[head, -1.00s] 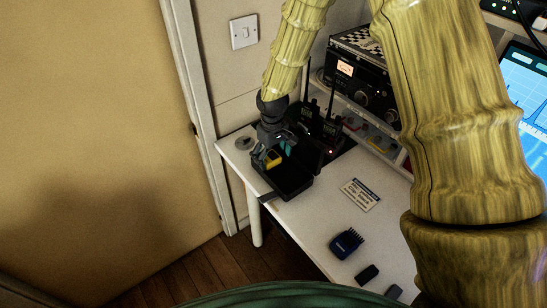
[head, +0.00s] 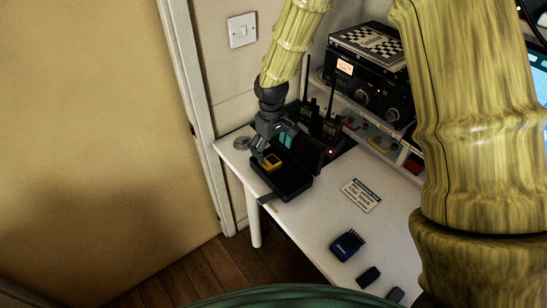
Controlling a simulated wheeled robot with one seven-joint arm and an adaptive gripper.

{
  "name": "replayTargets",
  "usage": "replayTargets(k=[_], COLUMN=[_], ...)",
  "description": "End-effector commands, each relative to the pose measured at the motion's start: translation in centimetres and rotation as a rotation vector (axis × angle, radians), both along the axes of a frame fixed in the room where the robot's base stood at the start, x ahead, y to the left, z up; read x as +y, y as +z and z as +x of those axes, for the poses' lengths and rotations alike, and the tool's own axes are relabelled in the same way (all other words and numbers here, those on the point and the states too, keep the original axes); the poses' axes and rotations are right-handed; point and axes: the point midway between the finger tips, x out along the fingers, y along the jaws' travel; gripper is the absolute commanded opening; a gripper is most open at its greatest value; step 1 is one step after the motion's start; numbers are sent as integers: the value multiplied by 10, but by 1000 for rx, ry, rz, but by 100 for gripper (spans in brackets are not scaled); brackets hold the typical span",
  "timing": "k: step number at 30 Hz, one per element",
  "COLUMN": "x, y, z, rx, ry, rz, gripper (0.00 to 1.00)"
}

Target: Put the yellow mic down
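The yellow mic (head: 272,162) is a small yellow block with a dark face. It sits at the left part of an open black case (head: 293,184) on the white table, inside or just above its floor; I cannot tell which. My gripper (head: 263,157) points down at the case, with its fingers right at the mic. The fingers are small and dark here, so I cannot tell whether they still hold it. A teal patch (head: 288,138) shows beside the gripper, near the case's raised lid.
Radios with antennas (head: 318,125) stand close behind the case. A printed card (head: 360,196), a blue clipper-like item (head: 347,243) and small dark pieces (head: 368,276) lie on the table (head: 318,225). A round grey item (head: 241,143) lies left of the gripper. Shelved equipment (head: 370,90) stands behind.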

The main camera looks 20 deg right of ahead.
Motion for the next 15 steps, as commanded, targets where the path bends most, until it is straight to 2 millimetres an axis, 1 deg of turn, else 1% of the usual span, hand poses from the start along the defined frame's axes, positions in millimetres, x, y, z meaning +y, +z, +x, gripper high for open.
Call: replayTargets(k=[3, 9, 15], x=[0, 0, 0], y=[19, 47, 65], z=[1, 1, 0], rx=[-2, -5, -2], ry=[-2, -2, -2], rz=[2, 2, 2], gripper=[88, 88, 88])
